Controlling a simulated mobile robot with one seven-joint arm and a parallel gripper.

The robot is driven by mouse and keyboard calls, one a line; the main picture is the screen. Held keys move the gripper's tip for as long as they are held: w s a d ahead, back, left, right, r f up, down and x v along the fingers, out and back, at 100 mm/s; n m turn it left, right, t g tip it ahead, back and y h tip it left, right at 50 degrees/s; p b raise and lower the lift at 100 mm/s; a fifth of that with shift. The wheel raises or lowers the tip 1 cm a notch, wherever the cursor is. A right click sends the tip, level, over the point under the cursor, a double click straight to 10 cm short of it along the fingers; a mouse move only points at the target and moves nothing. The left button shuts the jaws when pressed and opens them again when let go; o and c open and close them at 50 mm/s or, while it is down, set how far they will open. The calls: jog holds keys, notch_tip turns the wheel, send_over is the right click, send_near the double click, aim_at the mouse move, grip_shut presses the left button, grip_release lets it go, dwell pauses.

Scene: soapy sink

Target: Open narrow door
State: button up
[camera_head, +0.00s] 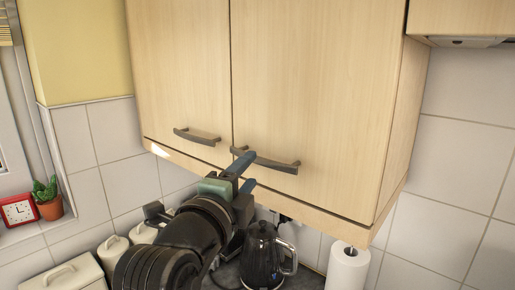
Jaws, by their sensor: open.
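A light wood wall cabinet has two doors side by side. The left door (180,70) looks narrower in the picture, with a dark bar handle (197,136) near its lower right. The wider-looking right door (315,85) has a similar handle (272,162) near its lower left. Both doors are shut. My gripper (246,173) is open, with its blue fingers apart, in front of the left end of the right door's handle. One finger overlaps that end in view. I cannot tell whether it touches it. The left door's handle is clear of the fingers.
Below the cabinet stand a black kettle (263,255), a paper towel roll (347,268) and pale canisters (114,254). A red clock (19,210) and a potted cactus (47,200) are at the left by the window. A hood (470,41) is at the upper right.

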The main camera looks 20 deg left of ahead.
aim_at(258, 161)
jog(key=w+p, duration=0.2)
jog(key=w, duration=0.3)
jog(key=shift+w+a+r, duration=0.1)
jog(key=shift+r, duration=0.05)
jog(key=shift+w, duration=0.6)
grip_shut()
dwell(0.8)
